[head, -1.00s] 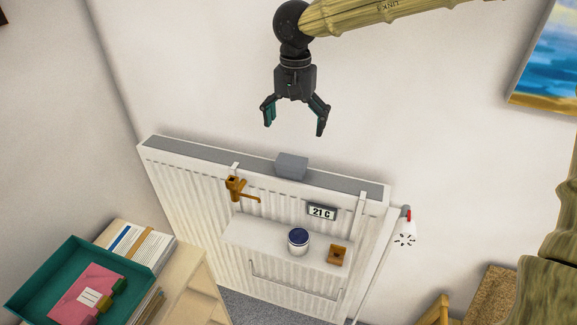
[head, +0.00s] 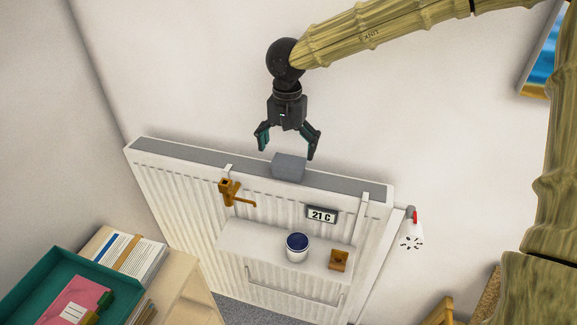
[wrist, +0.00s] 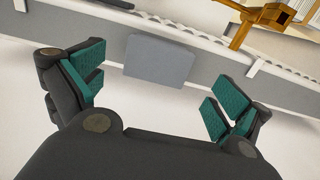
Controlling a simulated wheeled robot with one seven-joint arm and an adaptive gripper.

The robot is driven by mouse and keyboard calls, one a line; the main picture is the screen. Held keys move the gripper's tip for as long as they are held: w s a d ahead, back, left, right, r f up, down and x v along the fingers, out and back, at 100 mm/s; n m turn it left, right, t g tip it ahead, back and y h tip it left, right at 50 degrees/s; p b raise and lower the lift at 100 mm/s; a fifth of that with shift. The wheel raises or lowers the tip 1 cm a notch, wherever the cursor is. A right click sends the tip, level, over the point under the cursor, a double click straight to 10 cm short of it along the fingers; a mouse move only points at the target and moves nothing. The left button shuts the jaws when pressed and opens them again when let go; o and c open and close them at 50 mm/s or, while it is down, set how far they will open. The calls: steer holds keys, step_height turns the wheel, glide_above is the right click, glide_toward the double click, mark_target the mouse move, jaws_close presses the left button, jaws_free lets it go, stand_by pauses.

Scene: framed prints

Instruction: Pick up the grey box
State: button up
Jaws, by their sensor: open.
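The grey box (head: 289,167) sits on the flat top of the white radiator (head: 200,190), near its middle. My gripper (head: 288,150) is open and empty, pointing down just above the box in the head view. In the wrist view the box (wrist: 159,61) shows ahead of the gripper (wrist: 155,95), between the lines of its two spread teal-padded fingers and beyond their tips. The fingers do not appear to touch it.
An orange-brown bracket (head: 229,191) hangs over the radiator's edge left of the box. A shelf below holds a dark-topped white pot (head: 297,247) and a small brown block (head: 339,260). A teal tray (head: 50,290) and books stand lower left. The wall is close behind.

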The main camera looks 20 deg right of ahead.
mark_target(289, 160)
steer(key=shift+s+f, duration=0.15)
steer(key=shift+f, duration=0.05)
steer(key=shift+d+f+p, duration=0.15)
steer(key=shift+f+p, duration=1)
steer(key=shift+f, duration=1.2)
steer(key=c, duration=1.1)
